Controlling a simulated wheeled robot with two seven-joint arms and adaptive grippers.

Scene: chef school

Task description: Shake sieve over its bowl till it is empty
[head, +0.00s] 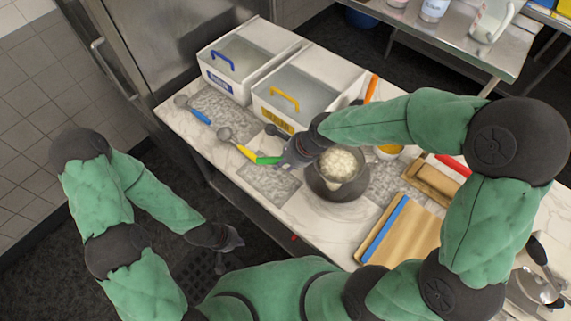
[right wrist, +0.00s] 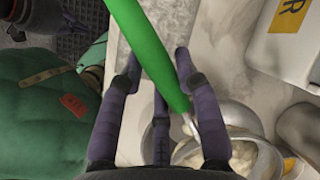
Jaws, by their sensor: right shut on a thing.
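The sieve (head: 343,160) holds a heap of white lumpy stuff and sits over or inside a dark grey bowl (head: 327,190); I cannot tell if they touch. My right gripper (head: 284,158) is shut on the sieve's green handle (head: 266,160), to the left of the bowl. In the right wrist view the green handle (right wrist: 150,50) runs between the fingers of my right gripper (right wrist: 158,75), with the white stuff (right wrist: 240,152) at lower right. My left gripper (head: 232,242) hangs empty over the floor, away from the counter; its finger opening is unclear.
Two white bins, one with a blue handle (head: 222,60) and one with a yellow handle (head: 285,99), stand at the back of the counter. A wooden board (head: 408,238) with a blue edge lies right of the bowl. A yellow-handled scoop (head: 236,146) and a blue-handled scoop (head: 192,109) lie left.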

